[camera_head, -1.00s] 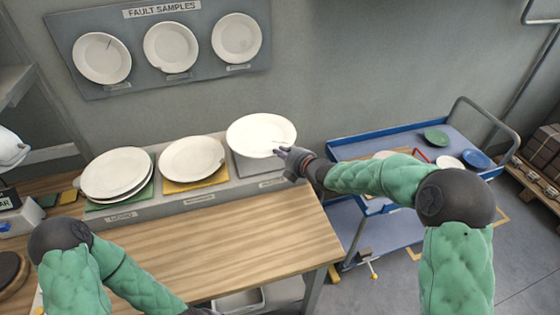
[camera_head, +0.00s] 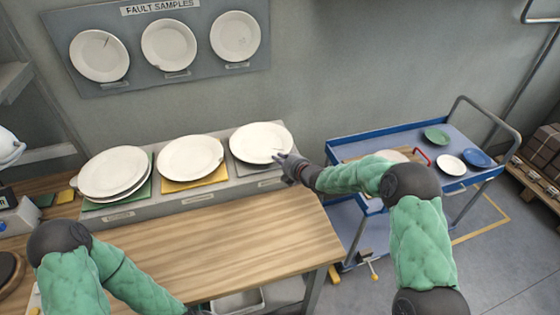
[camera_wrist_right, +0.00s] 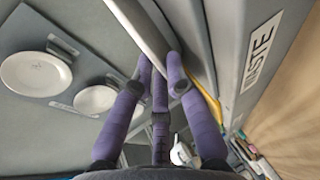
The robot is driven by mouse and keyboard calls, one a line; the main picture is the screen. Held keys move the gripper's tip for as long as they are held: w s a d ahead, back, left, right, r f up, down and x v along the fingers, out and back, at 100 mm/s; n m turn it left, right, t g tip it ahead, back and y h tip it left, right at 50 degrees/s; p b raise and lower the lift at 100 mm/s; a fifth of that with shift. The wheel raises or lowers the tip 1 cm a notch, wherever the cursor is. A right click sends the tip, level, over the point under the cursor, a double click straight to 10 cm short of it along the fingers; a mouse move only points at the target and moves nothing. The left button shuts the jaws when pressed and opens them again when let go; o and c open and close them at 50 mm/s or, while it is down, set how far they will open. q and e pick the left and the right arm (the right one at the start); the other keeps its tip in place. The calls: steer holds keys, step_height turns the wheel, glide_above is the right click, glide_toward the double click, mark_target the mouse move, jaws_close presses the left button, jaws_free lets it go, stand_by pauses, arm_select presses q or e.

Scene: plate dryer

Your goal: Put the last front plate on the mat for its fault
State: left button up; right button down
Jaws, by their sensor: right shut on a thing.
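My right gripper (camera_head: 284,160) is shut on the near right rim of a white plate (camera_head: 262,138). This plate is at the grey mat (camera_head: 238,160), the rightmost of three on the raised shelf. I cannot tell whether it touches the mat. The plate shows nearly edge-on in the right wrist view (camera_wrist_right: 143,32), by the gripper's fingers (camera_wrist_right: 165,75). A white plate (camera_head: 190,157) lies on the yellow mat (camera_head: 205,181). Stacked white plates (camera_head: 113,172) lie on the green mat (camera_head: 146,186). My left arm reaches the bottom edge; its gripper is out of frame.
The fault samples board (camera_head: 90,82) with three plates hangs on the wall. A WASTE label (camera_wrist_right: 262,50) is on the shelf front. The wooden table (camera_head: 240,235) is clear in front. A blue trolley (camera_head: 370,140) with small plates stands at right.

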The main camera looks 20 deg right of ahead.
steer(key=c, duration=1.7)
jaws_free()
steer(key=o, duration=0.5)
steer(key=shift+c, duration=0.2)
steer(key=p+v, duration=0.1)
steer(key=v, duration=1.1)
